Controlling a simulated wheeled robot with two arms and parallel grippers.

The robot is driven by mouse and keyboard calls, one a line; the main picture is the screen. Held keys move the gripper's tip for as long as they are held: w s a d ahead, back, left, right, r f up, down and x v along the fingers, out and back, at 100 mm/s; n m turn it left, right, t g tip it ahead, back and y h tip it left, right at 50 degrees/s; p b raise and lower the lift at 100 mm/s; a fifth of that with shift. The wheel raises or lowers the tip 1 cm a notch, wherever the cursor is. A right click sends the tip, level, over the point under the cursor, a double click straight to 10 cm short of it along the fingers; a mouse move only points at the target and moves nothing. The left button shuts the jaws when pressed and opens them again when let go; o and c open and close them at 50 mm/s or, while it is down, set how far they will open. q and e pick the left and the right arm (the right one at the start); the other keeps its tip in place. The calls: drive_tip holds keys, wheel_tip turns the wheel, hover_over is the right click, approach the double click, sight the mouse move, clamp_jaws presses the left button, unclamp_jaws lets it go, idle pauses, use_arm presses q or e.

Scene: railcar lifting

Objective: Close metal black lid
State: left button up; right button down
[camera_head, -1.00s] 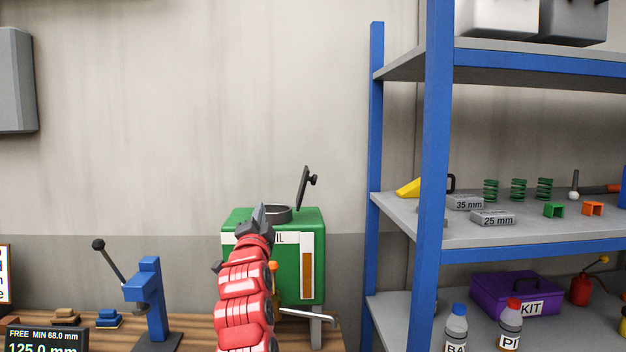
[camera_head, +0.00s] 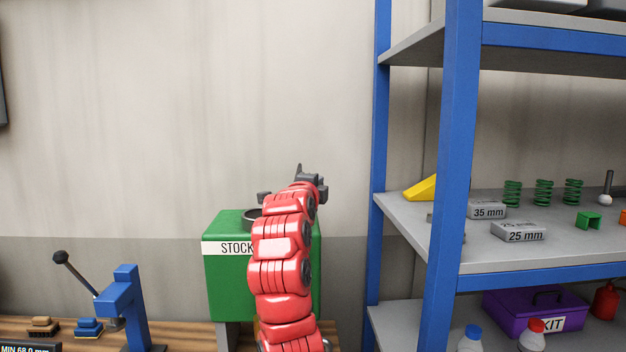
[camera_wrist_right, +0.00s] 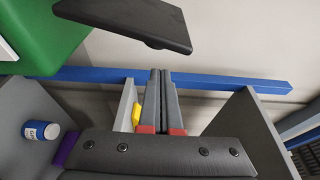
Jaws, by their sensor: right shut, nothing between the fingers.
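The black metal lid (camera_wrist_right: 128,16) shows in the right wrist view as a dark flat plate at the top, above and apart from my fingertips. In the head view my arm and gripper hide it. The green stock box (camera_head: 228,279) stands on the bench, with a dark round opening rim (camera_head: 249,215) on top, partly hidden by my red right arm. My right gripper (camera_head: 300,171) is raised above the box's right side. In the right wrist view its fingers (camera_wrist_right: 160,73) are shut together and empty. My left gripper is out of view.
A blue-framed shelf (camera_head: 458,150) stands close on the right, holding springs, labelled blocks and a purple kit box (camera_head: 512,309). A blue lever press (camera_head: 125,305) stands on the bench at left. The wall space above the box is clear.

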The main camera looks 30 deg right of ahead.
drive_tip(key=w+p, duration=0.3)
drive_tip(key=w, duration=0.2)
idle(0.6)
